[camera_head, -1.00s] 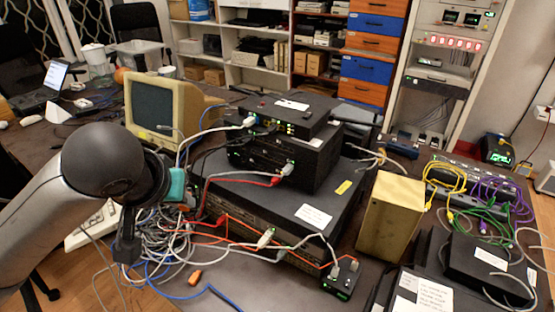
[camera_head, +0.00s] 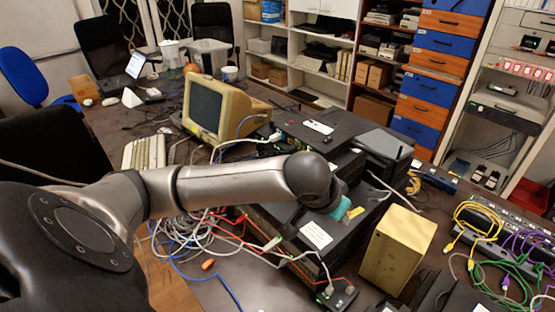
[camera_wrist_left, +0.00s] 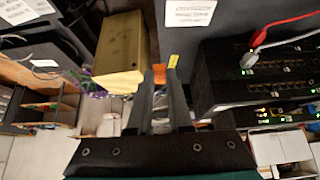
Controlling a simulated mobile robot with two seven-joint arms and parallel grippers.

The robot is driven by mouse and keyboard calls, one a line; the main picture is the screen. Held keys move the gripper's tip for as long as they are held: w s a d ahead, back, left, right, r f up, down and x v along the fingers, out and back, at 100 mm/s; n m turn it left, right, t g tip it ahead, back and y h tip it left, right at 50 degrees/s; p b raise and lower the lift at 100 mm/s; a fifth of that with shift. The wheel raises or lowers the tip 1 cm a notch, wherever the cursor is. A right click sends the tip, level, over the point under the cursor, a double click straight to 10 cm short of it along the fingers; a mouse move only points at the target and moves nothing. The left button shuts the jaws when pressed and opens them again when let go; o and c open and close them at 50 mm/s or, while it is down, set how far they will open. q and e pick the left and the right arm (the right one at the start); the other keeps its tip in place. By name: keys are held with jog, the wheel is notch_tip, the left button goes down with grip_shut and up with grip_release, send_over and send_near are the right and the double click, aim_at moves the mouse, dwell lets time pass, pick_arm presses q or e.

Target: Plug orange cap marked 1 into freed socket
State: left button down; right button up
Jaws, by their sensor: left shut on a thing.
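My left gripper (camera_wrist_left: 163,95) points ahead in the wrist view, its fingers close together on a small orange cap (camera_wrist_left: 159,74) at their tips. No number is readable on it. In the head view my left arm reaches over the black device stack, and the fingers are hidden behind the wrist. Another small orange piece (camera_head: 207,264) lies on the table at lower left, apart from the gripper. Black network units (camera_wrist_left: 262,72) with rows of ports stand to the right of the fingers, with red and grey cables plugged in. I cannot tell which socket is free. My right gripper is out of view.
A gold box (camera_head: 397,250) stands right of the devices; it also shows in the wrist view (camera_wrist_left: 121,48). A small black box (camera_head: 338,296) with plugged cables sits at the front. Grey cables (camera_head: 200,232) tangle at left. Yellow, purple and green cables fill a unit at right.

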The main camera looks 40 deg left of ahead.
pick_arm(q)
jog(key=s+a+r+p, duration=0.1)
jog(key=a+p, duration=0.8)
jog(key=a, duration=0.9)
jog(key=w+b, duration=0.4)
jog(key=shift+w, duration=0.25)
jog(key=c, duration=1.4)
grip_release()
jog(key=shift+c, duration=0.2)
grip_shut()
